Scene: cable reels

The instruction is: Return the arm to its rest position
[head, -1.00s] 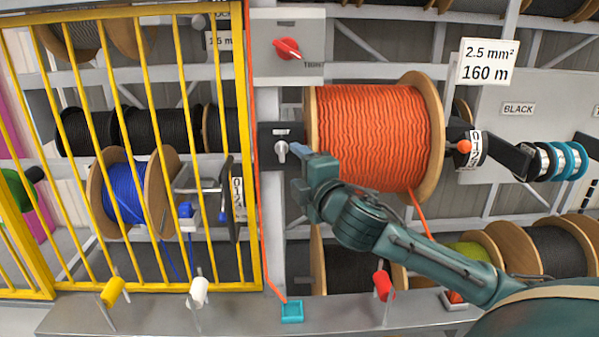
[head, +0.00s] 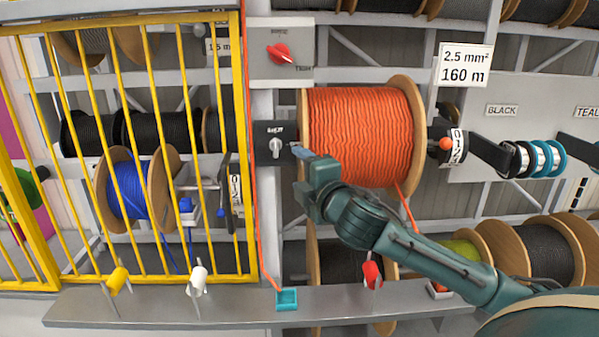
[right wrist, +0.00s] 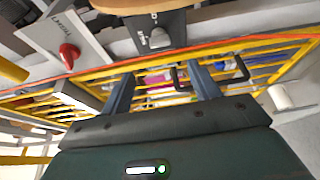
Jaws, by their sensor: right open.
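My right gripper (head: 303,155) is in front of the rack post, beside the dark switch plate with a pale knob (head: 276,147). In the right wrist view its two blue-grey fingers (right wrist: 163,92) stand apart with nothing between them. The same knob shows beyond the fingers in the right wrist view (right wrist: 159,38), apart from them. My right arm (head: 400,245) reaches in from the lower right, passing below the orange cable reel (head: 360,135). My left gripper is not in view.
A yellow barred gate (head: 246,150) stands at the left, with a blue cable reel (head: 130,190) behind it. A red knob (head: 279,53) is on a plate above. A grey shelf (head: 240,305) carries small coloured handles. An orange cable (head: 256,200) runs down the post.

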